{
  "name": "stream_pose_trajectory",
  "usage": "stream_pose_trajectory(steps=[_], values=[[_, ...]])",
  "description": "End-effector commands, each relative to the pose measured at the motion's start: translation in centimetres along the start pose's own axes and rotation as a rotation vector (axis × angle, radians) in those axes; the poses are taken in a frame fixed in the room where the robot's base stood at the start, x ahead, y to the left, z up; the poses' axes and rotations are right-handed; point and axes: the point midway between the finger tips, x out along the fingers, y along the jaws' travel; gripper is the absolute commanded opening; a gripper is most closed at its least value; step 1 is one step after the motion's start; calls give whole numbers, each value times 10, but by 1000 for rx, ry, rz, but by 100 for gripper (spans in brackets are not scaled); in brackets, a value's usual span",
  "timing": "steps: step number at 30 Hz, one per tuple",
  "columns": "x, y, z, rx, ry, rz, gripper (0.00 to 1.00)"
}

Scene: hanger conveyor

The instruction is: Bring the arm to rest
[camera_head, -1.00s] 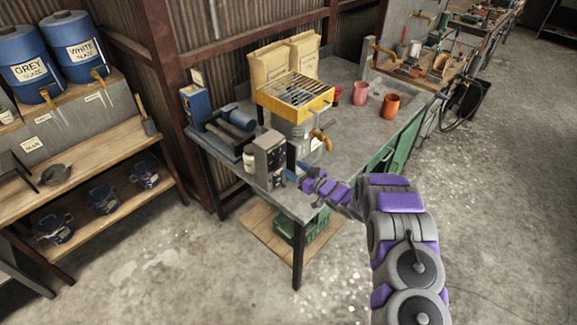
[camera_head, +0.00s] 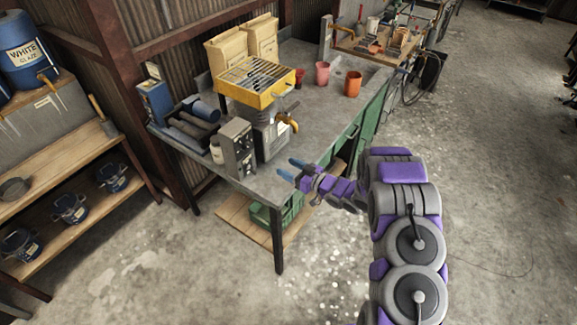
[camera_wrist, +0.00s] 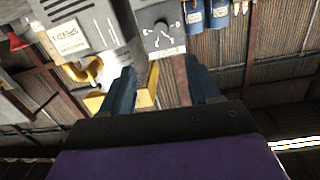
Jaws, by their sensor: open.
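My gripper (camera_head: 289,168) is at the end of my grey and purple arm, in front of the metal workbench (camera_head: 285,150). Its two blue-grey fingers are apart, with nothing between them. The arm reaches out bent from the lower right of the head view. In the wrist view, my gripper (camera_wrist: 162,88) shows both fingers spread. Beyond them are a grey box with a dial (camera_wrist: 160,30) and a labelled grey machine (camera_wrist: 85,30) with a yellow tap.
A yellow grated tray (camera_head: 258,88), a grey control box (camera_head: 237,148) and orange and pink cups (camera_head: 353,83) stand on the bench. A shelf with dark blue pots (camera_head: 70,208) is at the left. The concrete floor at the right is open.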

Motion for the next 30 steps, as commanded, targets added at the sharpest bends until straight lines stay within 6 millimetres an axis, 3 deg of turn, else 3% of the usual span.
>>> stream_pose_trajectory(steps=[9,17,24,30], values=[[0,5,-2,-12,-18,16,62],[-18,52,-22,-107,-225,207,62],[-65,88,-54,-151,-458,440,62],[-120,92,-80,-125,-632,618,62]])
